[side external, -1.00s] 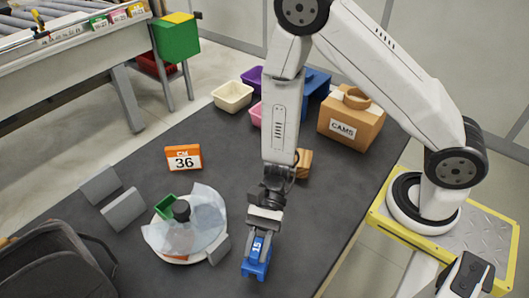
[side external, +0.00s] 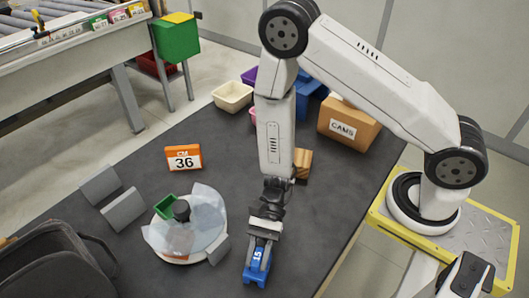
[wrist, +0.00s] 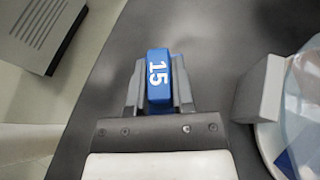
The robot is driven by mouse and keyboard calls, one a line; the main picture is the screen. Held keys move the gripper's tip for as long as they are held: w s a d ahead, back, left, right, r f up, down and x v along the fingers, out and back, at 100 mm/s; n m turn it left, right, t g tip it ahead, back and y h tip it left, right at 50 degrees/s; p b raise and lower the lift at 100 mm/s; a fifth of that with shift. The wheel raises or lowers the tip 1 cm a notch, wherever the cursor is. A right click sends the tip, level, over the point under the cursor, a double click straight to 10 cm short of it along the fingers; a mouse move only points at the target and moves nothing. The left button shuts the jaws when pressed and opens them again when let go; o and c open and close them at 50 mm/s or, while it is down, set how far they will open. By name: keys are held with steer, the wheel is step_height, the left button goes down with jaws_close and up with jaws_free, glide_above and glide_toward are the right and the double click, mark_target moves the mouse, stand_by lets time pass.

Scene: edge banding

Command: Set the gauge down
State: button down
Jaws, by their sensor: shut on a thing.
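The gauge is a blue block marked 15 (side external: 257,264), low at the near part of the dark table in the side view. In the wrist view the gauge (wrist: 158,78) sits between the two grey fingers with its number facing the camera. My gripper (side external: 262,243) points down and is shut on the gauge; in the wrist view its fingers (wrist: 159,95) flank the block on both sides. I cannot tell whether the gauge's underside touches the table.
A round plate with clear film, a green piece and a black knob (side external: 181,211) lies left of the gauge, a grey block (side external: 219,249) between them. Two grey plates (side external: 122,210), an orange 36 sign (side external: 183,158) and a dark bag (side external: 50,262) lie further left. A CAMS carton (side external: 347,125) stands behind.

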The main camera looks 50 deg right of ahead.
steer(key=shift+f, duration=0.1)
steer(key=shift+c, duration=2.4)
jaws_free()
steer(key=shift+w+d+r, duration=0.1)
steer(key=shift+d+r, duration=0.1)
steer(key=v, duration=1.1)
steer(key=shift+d, duration=0.25)
steer(key=shift+r, duration=0.1)
